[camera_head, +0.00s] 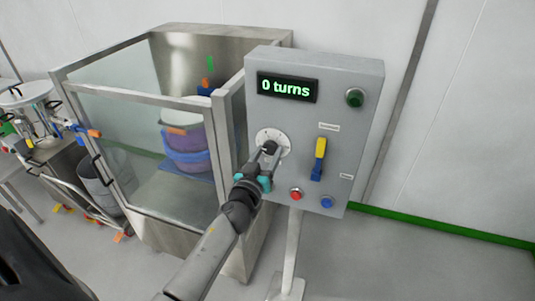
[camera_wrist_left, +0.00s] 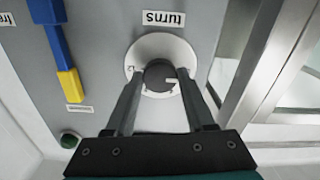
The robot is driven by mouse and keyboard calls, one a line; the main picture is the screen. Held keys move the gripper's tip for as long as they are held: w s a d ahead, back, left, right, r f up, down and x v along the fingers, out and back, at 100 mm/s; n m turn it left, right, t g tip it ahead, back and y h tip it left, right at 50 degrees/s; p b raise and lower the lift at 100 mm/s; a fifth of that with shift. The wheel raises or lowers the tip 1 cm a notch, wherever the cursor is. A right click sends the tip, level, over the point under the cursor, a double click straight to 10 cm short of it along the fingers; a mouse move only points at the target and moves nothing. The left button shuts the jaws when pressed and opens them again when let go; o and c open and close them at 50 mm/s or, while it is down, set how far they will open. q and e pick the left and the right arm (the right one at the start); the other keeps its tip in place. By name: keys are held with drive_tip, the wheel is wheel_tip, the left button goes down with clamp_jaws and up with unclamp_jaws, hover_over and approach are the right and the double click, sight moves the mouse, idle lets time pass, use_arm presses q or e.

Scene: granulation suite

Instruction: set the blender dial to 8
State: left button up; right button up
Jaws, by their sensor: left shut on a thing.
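The blender's grey control panel (camera_head: 337,110) stands on a post, with a display (camera_head: 287,87) reading "0 turns". The dial is a dark round knob on a white scale plate (camera_head: 282,138), low on the panel's left side. My left gripper (camera_head: 268,152) reaches it from below and is shut on the dial. In the left wrist view the dial (camera_wrist_left: 159,75) sits between the two fingers of my left gripper (camera_wrist_left: 160,90), with a pale mark on its face. A "turns" label (camera_wrist_left: 164,18) is beside the plate. My right gripper is not in view.
The panel also carries a yellow-and-blue lever (camera_head: 319,158), a green button (camera_head: 354,97), a red button (camera_head: 295,194) and a blue button (camera_head: 327,202). A glass-walled enclosure (camera_head: 130,150) with a purple drum (camera_head: 188,150) inside stands at left. The floor at right is clear.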

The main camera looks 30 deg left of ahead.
use_arm(q)
clamp_jaws()
drive_tip(key=m, duration=0.5)
drive_tip(key=shift+m, duration=0.4)
drive_tip(key=m, duration=0.6)
drive_tip(key=shift+b, duration=0.3)
drive_tip(key=m, duration=0.6)
drive_tip(key=shift+a+m, duration=0.1)
drive_tip(key=shift+m, duration=0.2)
drive_tip(key=m, duration=0.5)
drive_tip(key=shift+m, duration=0.3)
